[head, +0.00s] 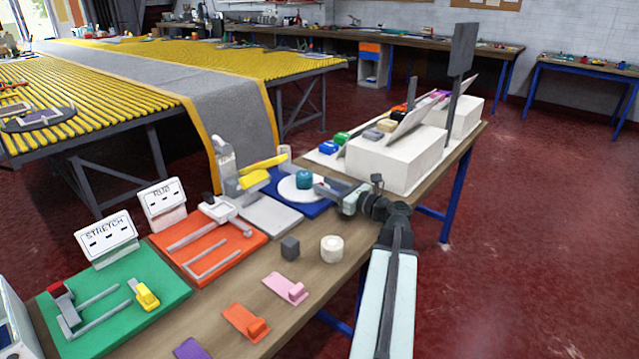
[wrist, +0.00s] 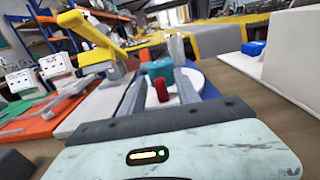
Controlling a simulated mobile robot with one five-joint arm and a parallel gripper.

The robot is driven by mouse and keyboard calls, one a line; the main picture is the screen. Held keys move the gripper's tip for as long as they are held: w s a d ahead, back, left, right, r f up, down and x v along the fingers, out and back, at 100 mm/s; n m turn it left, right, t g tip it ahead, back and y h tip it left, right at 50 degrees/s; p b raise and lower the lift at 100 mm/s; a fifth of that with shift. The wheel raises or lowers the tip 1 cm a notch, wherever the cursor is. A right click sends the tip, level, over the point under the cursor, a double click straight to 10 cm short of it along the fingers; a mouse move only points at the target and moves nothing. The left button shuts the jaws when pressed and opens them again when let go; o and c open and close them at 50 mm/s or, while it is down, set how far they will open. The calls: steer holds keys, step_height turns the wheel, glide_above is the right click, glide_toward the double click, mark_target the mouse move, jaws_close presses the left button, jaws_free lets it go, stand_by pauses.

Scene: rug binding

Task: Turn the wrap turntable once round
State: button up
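The wrap turntable is a white disc (head: 288,190) on a blue base (head: 318,209), with a teal roll (head: 304,180) standing on it. In the wrist view the disc (wrist: 196,78) and teal roll (wrist: 160,67) lie ahead of my gripper. A small red upright peg (wrist: 161,90) shows between my two grey fingers, with a gap on each side. I cannot tell how deep between the fingers it stands. My gripper (head: 325,187) is open at the disc's right side in the head view. The fingers partly hide the disc's near edge.
A yellow-armed device (head: 257,169) stands just left of the turntable. White blocks (head: 395,159) stand to the right. Orange (head: 208,242) and green (head: 110,306) boards lie further left.

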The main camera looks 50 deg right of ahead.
steer(key=shift+w+a, duration=0.15)
steer(key=shift+w, duration=1)
jaws_close()
stand_by(0.5)
